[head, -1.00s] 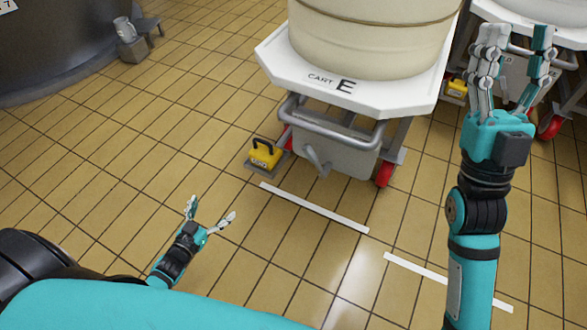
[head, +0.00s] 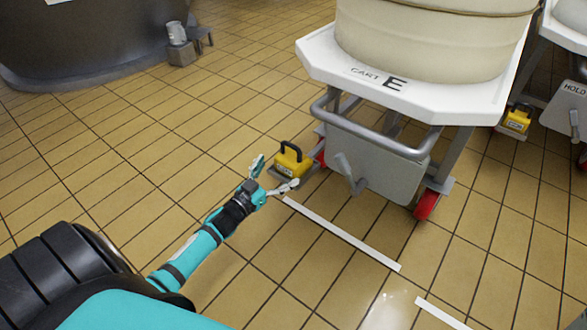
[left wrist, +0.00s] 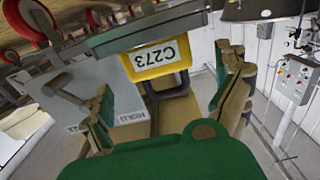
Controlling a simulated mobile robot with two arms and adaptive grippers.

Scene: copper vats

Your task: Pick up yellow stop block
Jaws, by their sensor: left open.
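The yellow stop block (head: 292,161) with a dark handle on top sits on a grey plate on the floor, beside a red wheel of cart E. My left gripper (head: 276,175) is open, low over the floor, with its fingers spread towards the block's near side. In the left wrist view the block (left wrist: 157,60) shows its label "C273" upside down, ahead of and between the open fingers (left wrist: 168,100). Contact cannot be made out. My right gripper is out of view.
Cart E (head: 415,90) carries a large pale vat and has a grey bumper bar (head: 375,130) close right of the block. A second yellow block (head: 516,119) stands by another cart at right. White floor strips (head: 340,233) lie in front.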

